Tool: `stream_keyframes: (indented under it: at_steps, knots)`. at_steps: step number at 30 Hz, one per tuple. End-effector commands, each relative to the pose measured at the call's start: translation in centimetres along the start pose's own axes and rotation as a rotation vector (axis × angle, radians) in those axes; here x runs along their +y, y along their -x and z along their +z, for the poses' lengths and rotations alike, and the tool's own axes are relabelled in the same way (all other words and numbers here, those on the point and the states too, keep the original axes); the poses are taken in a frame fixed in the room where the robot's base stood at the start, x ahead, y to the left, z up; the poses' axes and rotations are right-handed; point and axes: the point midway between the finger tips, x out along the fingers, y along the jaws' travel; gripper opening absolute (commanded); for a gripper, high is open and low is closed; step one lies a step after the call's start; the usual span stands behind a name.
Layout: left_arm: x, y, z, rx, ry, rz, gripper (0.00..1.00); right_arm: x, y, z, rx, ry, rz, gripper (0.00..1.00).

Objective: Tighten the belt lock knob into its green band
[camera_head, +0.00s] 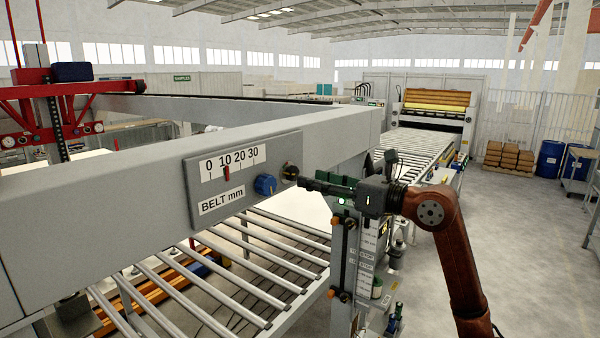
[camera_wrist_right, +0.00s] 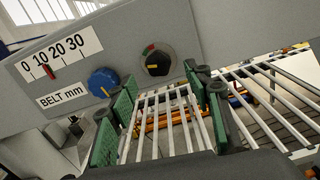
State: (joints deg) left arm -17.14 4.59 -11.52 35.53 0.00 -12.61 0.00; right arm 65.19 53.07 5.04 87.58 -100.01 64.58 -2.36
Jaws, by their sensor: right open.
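The belt lock knob (camera_wrist_right: 157,63) is a dark round knob on the grey beam, right of the BELT mm plate. A small red mark shows at its upper left; I cannot make out the green band clearly. In the head view the knob (camera_head: 290,172) sits just beyond my right gripper (camera_head: 306,183). In the wrist view my right gripper (camera_wrist_right: 163,80) is open, with its green-padded fingers apart and their tips just below and to either side of the knob. My left gripper is out of view.
A blue knob (camera_wrist_right: 103,82) sits close left of the lock knob. The BELT mm plate (camera_head: 240,185) has a red pointer (camera_head: 226,174) near 10. A roller conveyor (camera_head: 250,262) runs below the beam.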

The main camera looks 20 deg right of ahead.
Motion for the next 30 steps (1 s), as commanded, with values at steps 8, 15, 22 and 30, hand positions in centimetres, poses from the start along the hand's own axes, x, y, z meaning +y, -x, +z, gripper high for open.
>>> stream_keyframes:
  at_steps: [8, 15, 22, 30]
  knots:
    - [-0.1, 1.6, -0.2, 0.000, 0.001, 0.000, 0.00, 0.1, -4.1, 0.2, -0.001, -0.004, 0.003, 0.46]
    - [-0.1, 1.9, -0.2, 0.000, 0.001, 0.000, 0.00, 0.0, -5.1, 0.1, -0.001, -0.003, 0.002, 0.46]
    - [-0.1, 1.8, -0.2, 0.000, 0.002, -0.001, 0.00, 0.0, -5.1, 0.0, -0.001, -0.003, 0.001, 0.42]
    - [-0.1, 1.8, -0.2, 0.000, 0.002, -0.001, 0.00, 0.0, -5.1, 0.0, -0.001, -0.004, 0.001, 0.24]
